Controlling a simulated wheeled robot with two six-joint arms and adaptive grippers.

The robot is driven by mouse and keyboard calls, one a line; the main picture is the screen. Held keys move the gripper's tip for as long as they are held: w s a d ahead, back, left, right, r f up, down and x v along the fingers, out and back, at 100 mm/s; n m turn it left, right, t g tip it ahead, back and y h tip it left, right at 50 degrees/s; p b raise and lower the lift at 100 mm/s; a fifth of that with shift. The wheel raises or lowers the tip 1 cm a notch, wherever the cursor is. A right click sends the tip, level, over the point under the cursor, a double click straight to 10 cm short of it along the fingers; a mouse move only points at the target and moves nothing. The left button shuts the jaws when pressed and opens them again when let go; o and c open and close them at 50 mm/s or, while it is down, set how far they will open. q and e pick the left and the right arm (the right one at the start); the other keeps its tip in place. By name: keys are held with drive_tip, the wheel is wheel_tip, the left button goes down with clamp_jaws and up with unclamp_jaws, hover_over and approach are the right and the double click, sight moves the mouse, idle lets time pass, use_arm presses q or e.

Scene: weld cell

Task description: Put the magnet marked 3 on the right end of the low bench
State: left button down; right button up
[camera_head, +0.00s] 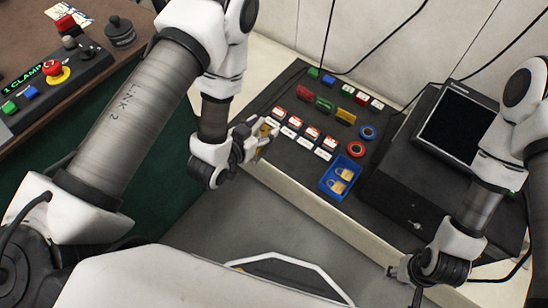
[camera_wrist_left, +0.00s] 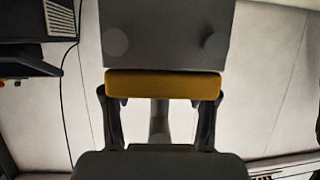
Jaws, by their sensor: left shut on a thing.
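My left gripper (camera_head: 262,135) is shut on a yellow block (camera_wrist_left: 163,85), held crosswise between its two fingers in the left wrist view. A flat grey piece (camera_wrist_left: 168,35) lies just beyond the block there; I cannot tell whether they are joined. No number is readable on the block, so I cannot tell if it is the magnet marked 3. In the head view the gripper is at the near left edge of the dark-topped bench (camera_head: 284,88). My right gripper (camera_head: 398,271) is at the lower right, small and partly hidden; its opening is unclear.
Several red-and-white tags (camera_head: 311,132) stand in rows on the bench. A blue tray (camera_head: 329,184) holds brass padlocks. Blue and red rings (camera_head: 356,149) lie nearby. A dark cabinet (camera_head: 405,190) and monitor (camera_head: 457,124) occupy the right. A brown desk (camera_head: 100,15) with a button panel is left.

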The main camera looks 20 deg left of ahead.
use_arm(q)
drive_tip(key=s+f+h+b, duration=0.1)
drive_tip(key=s+f+b, duration=0.2)
drive_tip(key=f+b, duration=0.85)
drive_tip(key=shift+m, duration=0.4)
drive_tip(key=w+f+b, duration=0.1)
drive_tip(key=w+f, duration=0.1)
drive_tip(key=w, duration=0.3)
drive_tip(key=w+f+b, duration=0.2)
drive_tip(key=w, duration=0.3)
drive_tip(key=w+f+b, duration=0.1)
drive_tip(key=w+f, duration=0.2)
drive_tip(key=w, duration=0.2)
drive_tip(key=shift+w+d, duration=0.35)
drive_tip(key=shift+d, duration=0.05)
drive_tip(key=shift+r, duration=0.1)
drive_tip(key=shift+c, duration=1.6)
unclamp_jaws()
drive_tip(key=shift+s, duration=0.1)
